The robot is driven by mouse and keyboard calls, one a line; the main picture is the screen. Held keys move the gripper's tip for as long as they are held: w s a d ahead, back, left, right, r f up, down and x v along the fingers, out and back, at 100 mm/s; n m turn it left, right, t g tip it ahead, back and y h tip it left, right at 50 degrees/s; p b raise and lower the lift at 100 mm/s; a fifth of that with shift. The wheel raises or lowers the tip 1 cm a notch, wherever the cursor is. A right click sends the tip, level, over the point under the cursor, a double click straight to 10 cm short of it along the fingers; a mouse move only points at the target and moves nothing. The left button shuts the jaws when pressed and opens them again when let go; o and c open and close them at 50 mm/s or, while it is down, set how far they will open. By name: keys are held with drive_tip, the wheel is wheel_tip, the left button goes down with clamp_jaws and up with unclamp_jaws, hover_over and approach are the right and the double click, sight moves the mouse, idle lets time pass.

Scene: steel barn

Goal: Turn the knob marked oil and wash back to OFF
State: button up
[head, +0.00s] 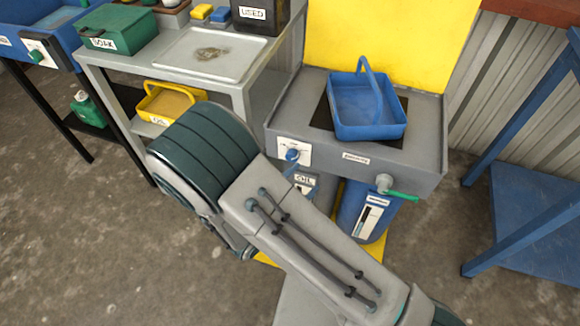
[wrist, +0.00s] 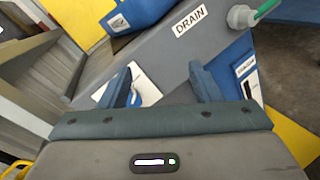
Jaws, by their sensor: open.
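The blue knob (head: 292,155) sits on a small white plate (head: 304,147) on the front of the grey drain station (head: 420,155). The plate's markings are too small to read, so I cannot tell the knob's setting. In the wrist view the white plate (wrist: 148,91) shows just right of my left finger, with the knob mostly hidden by that finger. My gripper (wrist: 160,72) is open, its two blue-grey fingers spread in front of the station's front face. I cannot tell whether a finger touches the knob. In the head view my arm hides most of the gripper.
A blue basket (head: 350,130) stands on the station. A green-handled tap (head: 386,184) sticks out right of the DRAIN label, above a blue container (head: 360,218). A grey bench (head: 92,75) stands left, with a yellow basket (head: 190,88) below. A blue frame (head: 520,245) stands right.

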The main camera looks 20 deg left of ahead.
sight(291, 159)
drive_tip(key=s+a+f+n+t+y+b, duration=0.1)
drive_tip(key=s+a+f+n+t+y, duration=0.15)
drive_tip(key=a+f+n+y, duration=0.35)
drive_tip(key=shift+m, duration=0.4)
drive_tip(key=w, duration=0.6)
drive_tip(key=w+b, duration=0.1)
drive_tip(key=w, duration=0.6)
drive_tip(key=shift+d+f, duration=0.1)
drive_tip(key=shift+d, duration=0.1)
drive_tip(key=c, duration=1)
